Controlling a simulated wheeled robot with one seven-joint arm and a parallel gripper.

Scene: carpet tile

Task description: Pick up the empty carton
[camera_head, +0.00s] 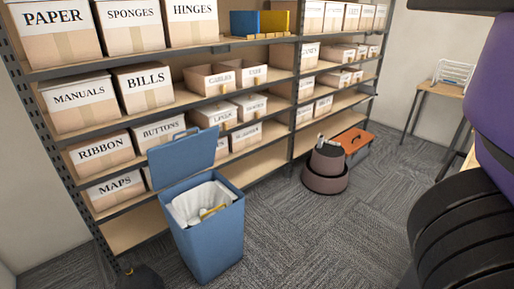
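No carton stands out as the empty one. Many white-and-brown labelled boxes, such as the MANUALS box (80,104) and the BILLS box (144,90), sit on the shelves, and I cannot see whether they are empty. A blue bin (207,243) stands on the carpet with its lid (182,152) raised. Inside its white liner (190,207) lies a small yellowish item (213,211), too small to identify. My gripper is not in view; purple and black parts of my arm fill the right edge.
The metal-framed shelving (270,159) runs along the wall behind the bin. A round brown container (325,172) and an orange-topped box (352,140) stand on the floor near its right end. A small table (440,90) holds a wire rack (454,72). The carpet (340,230) between is clear.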

